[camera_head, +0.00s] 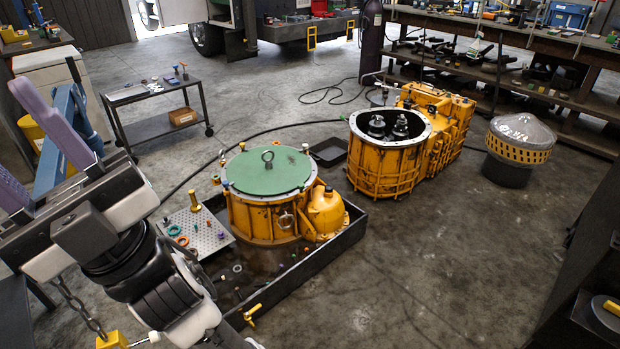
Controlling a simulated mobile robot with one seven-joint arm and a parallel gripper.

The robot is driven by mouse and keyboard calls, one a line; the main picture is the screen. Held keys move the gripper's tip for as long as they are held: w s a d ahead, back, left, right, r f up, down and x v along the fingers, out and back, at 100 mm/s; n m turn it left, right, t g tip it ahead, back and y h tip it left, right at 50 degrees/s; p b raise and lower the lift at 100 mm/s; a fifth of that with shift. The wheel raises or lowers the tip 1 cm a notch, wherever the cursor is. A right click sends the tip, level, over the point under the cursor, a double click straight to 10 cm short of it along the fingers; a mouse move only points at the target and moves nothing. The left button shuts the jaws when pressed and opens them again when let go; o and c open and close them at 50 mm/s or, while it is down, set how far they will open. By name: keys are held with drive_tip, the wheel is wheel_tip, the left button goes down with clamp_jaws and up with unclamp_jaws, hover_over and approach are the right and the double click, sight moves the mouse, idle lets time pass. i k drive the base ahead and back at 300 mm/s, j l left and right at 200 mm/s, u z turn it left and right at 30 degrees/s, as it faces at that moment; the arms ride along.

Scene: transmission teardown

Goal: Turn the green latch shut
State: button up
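A perforated plate (207,238) with rings and a brass part lies left of the housing. A yellow handle (251,313) is at the tray's front. An open yellow gearbox casing (385,170) stands behind right. A cart (158,125) stands back left.

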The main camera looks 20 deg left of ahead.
sight(301, 185)
drive_tip(key=i+l+u, duration=0.1)
drive_tip(key=i+l, duration=0.15)
drive_tip(key=i, duration=0.3)
drive_tip(key=i+l, duration=0.25)
drive_tip(key=i, duration=0.25)
drive_tip(key=i+j+u, duration=0.1)
drive_tip(key=i+j, duration=0.3)
drive_tip(key=i+j+u, duration=0.15)
drive_tip(key=i+j, duration=0.15)
drive_tip(key=i, duration=0.3)
